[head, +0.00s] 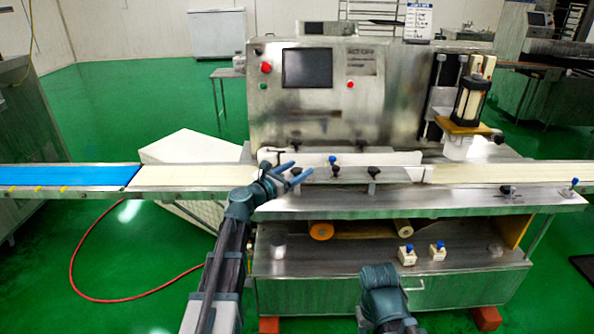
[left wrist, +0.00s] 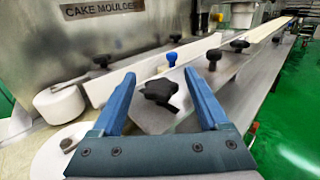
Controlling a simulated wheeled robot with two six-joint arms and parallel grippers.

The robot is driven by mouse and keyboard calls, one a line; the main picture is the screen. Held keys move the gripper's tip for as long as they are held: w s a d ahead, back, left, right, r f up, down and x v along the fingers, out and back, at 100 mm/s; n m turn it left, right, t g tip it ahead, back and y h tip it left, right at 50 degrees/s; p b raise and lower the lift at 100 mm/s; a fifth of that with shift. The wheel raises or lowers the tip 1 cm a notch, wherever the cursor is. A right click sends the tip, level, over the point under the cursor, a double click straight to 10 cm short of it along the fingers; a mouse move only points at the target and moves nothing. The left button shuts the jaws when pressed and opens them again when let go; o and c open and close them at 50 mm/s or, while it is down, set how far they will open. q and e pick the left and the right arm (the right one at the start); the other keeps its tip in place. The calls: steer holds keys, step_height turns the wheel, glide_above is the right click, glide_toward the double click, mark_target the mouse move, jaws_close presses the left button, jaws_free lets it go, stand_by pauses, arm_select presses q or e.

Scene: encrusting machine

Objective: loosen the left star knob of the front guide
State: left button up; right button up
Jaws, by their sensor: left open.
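The front guide (head: 354,177) is a metal strip along the near side of the belt. Its left star knob (head: 335,171) is black; in the left wrist view the left star knob (left wrist: 160,90) appears large, between the finger lines and just ahead. The right star knob (head: 374,172) also shows in the left wrist view (left wrist: 213,58), farther along. My left gripper (head: 303,168) is open and empty, left of the left knob in the head view. In the left wrist view its blue fingers (left wrist: 160,75) point toward that knob; contact is not clear. My right gripper's fingers are not visible.
A blue-topped knob (head: 332,160) stands behind the guide, and another black knob (left wrist: 174,38) is on the far side. A white roller (left wrist: 60,104) sits left of the fingers. The pale belt (head: 195,176) runs left.

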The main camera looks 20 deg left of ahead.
arm_select(q)
jaws_close()
stand_by(0.5)
steer(key=n+t+y, duration=0.1)
steer(key=n+y, duration=0.2)
steer(key=y, duration=0.1)
steer(key=shift+s+d, duration=0.1)
steer(key=shift+d, duration=0.05)
steer(key=n+y, duration=0.2)
steer(key=y, duration=0.2)
steer(key=n+y, duration=0.3)
steer(key=y, duration=0.1)
steer(key=shift+w+y, duration=0.2)
steer(key=shift+y, duration=0.2)
steer(key=n+g+y, duration=0.1)
steer(key=n+y, duration=0.1)
steer(key=y, duration=0.1)
steer(key=n+g+y, duration=0.1)
steer(key=n+y, duration=0.1)
steer(key=shift+w+n+g+y, duration=0.15)
steer(key=shift+n+g+y, duration=0.15)
steer(key=shift+g+y, duration=0.1)
steer(key=shift+n+g+y, duration=1.5)
steer(key=shift+g+y, duration=0.2)
steer(key=shift+s, duration=0.2)
